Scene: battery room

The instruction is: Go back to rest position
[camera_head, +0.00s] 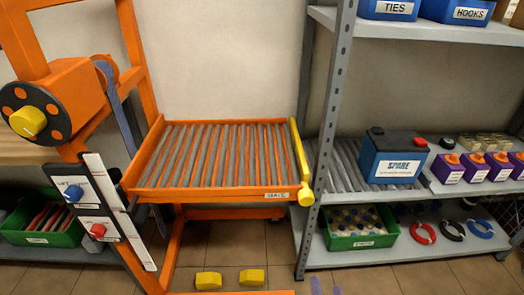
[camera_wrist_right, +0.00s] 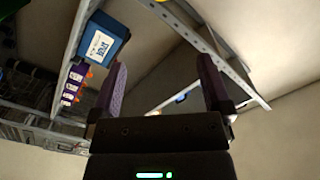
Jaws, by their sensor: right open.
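My right gripper (camera_head: 326,288) shows only as two small purple fingertips at the bottom edge of the head view, over the tiled floor. In the right wrist view my right gripper (camera_wrist_right: 163,66) has its two purple fingers wide apart, with nothing between them. It is clear of the shelf and the lift table. My left gripper is in neither view.
An orange roller lift table (camera_head: 215,193) with a yellow bar (camera_head: 298,150) stands empty at the centre. Right of it, a grey shelf rack (camera_head: 335,110) holds a blue SPARE battery (camera_head: 392,160). Two yellow blocks (camera_head: 208,280) are low in front. Tiled floor between is clear.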

